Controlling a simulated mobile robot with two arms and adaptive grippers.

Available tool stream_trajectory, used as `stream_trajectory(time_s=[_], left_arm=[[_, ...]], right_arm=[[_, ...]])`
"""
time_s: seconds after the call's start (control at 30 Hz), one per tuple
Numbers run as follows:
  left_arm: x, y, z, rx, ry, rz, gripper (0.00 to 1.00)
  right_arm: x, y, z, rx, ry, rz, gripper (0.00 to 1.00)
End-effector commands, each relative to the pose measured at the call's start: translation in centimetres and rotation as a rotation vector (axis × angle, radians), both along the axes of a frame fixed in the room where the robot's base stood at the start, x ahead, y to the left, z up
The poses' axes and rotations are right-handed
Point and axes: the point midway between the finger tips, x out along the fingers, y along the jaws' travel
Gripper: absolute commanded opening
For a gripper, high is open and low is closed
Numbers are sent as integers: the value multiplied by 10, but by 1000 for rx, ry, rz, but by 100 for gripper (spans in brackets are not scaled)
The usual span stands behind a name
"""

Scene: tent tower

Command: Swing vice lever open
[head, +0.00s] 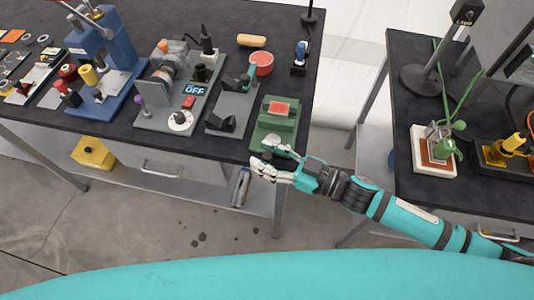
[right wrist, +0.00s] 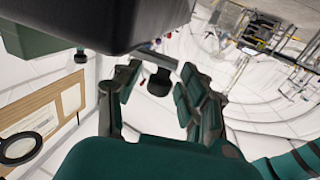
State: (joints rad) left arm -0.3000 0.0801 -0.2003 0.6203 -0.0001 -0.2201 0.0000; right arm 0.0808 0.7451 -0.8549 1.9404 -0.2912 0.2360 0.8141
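A green vice-like fixture (head: 265,136) with a red block on top stands at the front right corner of the dark workbench. A pale rounded piece, perhaps its lever, shows at its front edge beside my fingers. My right gripper (head: 275,165) is at the bench's front edge, just in front of this fixture. In the right wrist view the fingers of my right gripper (right wrist: 158,100) are apart. A small dark rounded piece (right wrist: 158,82) shows between them; I cannot tell whether it is touched or what it belongs to. My left gripper is not in view.
A grey fixture (head: 232,110) with black blocks is left of the green one. A switch panel reading OFF (head: 195,89) and a blue press (head: 100,45) stand further left. Floor shows between the benches.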

Motion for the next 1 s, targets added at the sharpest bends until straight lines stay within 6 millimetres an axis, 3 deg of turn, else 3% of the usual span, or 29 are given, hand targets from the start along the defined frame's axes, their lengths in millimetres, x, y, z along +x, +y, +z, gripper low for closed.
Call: stream_trajectory(time_s=[0.03,0.3,1.0], left_arm=[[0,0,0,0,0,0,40],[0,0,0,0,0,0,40],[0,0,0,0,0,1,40]], right_arm=[[0,0,0,0,0,0,32],[0,0,0,0,0,0,0],[-2,-3,-1,-1,2,3,0]])
